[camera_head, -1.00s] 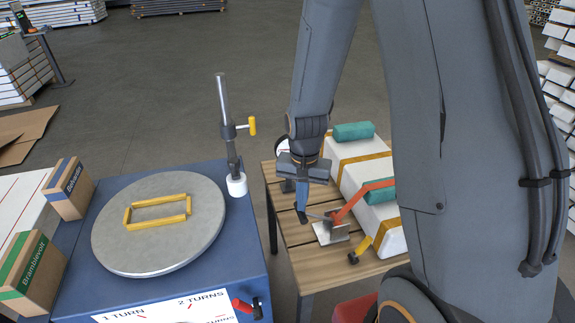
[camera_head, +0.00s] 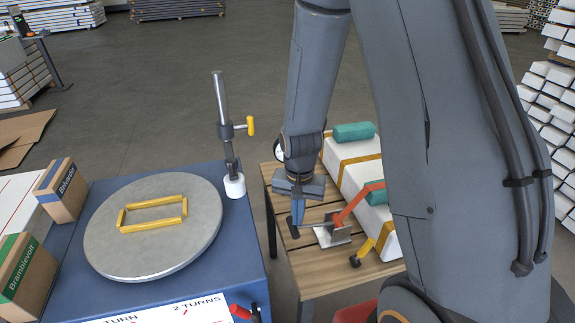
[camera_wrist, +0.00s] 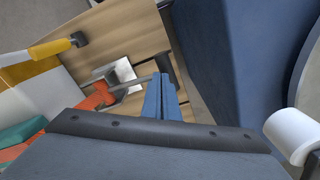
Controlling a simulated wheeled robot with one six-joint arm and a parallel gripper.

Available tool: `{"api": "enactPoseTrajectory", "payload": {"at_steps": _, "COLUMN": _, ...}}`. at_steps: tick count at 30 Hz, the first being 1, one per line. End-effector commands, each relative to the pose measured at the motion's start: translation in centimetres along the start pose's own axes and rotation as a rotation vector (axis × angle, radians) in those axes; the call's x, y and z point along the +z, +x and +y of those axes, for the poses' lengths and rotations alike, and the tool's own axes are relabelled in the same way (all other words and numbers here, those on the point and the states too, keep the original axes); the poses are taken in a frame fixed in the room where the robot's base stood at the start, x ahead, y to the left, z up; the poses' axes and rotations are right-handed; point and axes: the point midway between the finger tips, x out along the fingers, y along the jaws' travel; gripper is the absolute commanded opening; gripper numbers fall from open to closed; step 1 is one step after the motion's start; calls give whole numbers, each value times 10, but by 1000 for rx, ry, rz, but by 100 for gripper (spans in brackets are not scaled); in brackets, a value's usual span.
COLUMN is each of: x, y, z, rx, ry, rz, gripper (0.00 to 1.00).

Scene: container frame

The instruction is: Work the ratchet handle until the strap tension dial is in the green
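The ratchet (camera_head: 338,236) sits on a pale plate on the slatted wooden table, with an orange strap (camera_head: 352,204) running from it. Its handle is a grey bar ending in a dark grip (camera_head: 292,228), pointing left in the head view. The wrist view also shows the dark grip (camera_wrist: 167,68), partly behind my fingers. My gripper (camera_head: 297,218) points down at the grip end of the handle. Its two blue fingers (camera_wrist: 160,78) look shut together; contact with the handle is unclear. A round white dial (camera_head: 280,153) is mostly hidden behind my arm, so its reading cannot be seen.
A white load (camera_head: 352,157) with yellow bands and teal pads lies on the table. A yellow-handled lever (camera_head: 363,250) is right of the ratchet. The blue bench (camera_head: 245,255) at left carries a turntable (camera_head: 120,248) and an upright post (camera_head: 222,110).

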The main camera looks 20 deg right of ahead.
Motion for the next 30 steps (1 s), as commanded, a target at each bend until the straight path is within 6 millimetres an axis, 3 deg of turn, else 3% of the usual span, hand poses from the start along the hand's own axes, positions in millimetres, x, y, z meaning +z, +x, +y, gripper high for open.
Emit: {"api": "enactPoseTrajectory", "payload": {"at_steps": 30, "x": 1, "y": -109, "z": 1, "rx": 0, "ry": 0, "rz": 0, "gripper": 0}}
